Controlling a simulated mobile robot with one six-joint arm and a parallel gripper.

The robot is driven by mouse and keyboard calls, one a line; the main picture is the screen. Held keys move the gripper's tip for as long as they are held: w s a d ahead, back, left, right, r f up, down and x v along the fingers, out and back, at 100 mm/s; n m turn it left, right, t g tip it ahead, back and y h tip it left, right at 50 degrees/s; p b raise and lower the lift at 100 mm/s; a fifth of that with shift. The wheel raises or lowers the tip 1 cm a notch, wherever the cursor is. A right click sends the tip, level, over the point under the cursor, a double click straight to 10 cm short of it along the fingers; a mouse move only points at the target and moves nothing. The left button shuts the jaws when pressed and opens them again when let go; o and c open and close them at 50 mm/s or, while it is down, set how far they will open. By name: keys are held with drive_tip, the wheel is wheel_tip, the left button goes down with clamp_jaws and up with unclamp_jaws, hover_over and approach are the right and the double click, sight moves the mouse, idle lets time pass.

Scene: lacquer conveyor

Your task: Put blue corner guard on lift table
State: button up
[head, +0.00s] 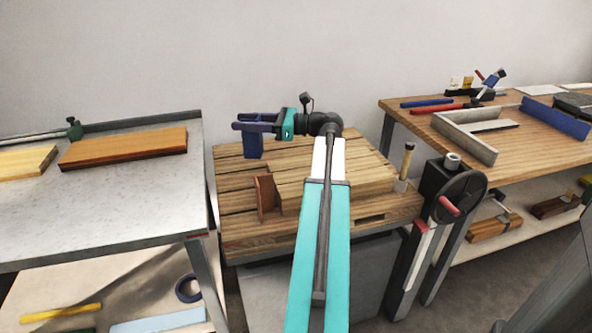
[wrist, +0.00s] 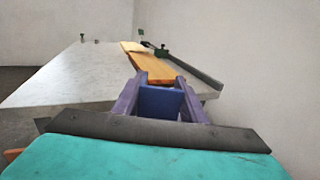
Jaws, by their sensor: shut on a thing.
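My gripper (head: 240,127) is shut on the blue corner guard (head: 252,146), at the back left of the slatted wooden table (head: 232,212). The guard hangs below the fingers, close over the slats; I cannot tell whether it touches them. In the wrist view the guard (wrist: 160,103) sits between the two purple fingers (wrist: 160,92), with the grey metal table (wrist: 75,75) beyond. I cannot tell for certain which table is the lift table. My arm hides part of the slatted table.
A stack of boards (head: 360,178) covers the slatted table's middle, with a brown angled piece (head: 265,197) at its left. The metal table (head: 130,215) at left bears an orange board (head: 125,148). A workbench (head: 545,152) with tools stands right, near a handwheel (head: 462,196).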

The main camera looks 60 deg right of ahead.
wheel_tip(320, 180, down, 6)
drive_tip(key=shift+f, duration=0.15)
idle(0.4)
drive_tip(key=shift+f+b, duration=0.1)
drive_tip(key=shift+b, duration=0.2)
drive_tip(key=shift+f, duration=1.75)
drive_tip(key=shift+f+b, duration=0.15)
drive_tip(key=shift+b, duration=0.15)
drive_tip(key=o, duration=1.1)
drive_tip(key=shift+c, duration=0.2)
drive_tip(key=shift+r, duration=0.2)
drive_tip(key=v, duration=1.2)
drive_tip(key=shift+s+f, duration=0.1)
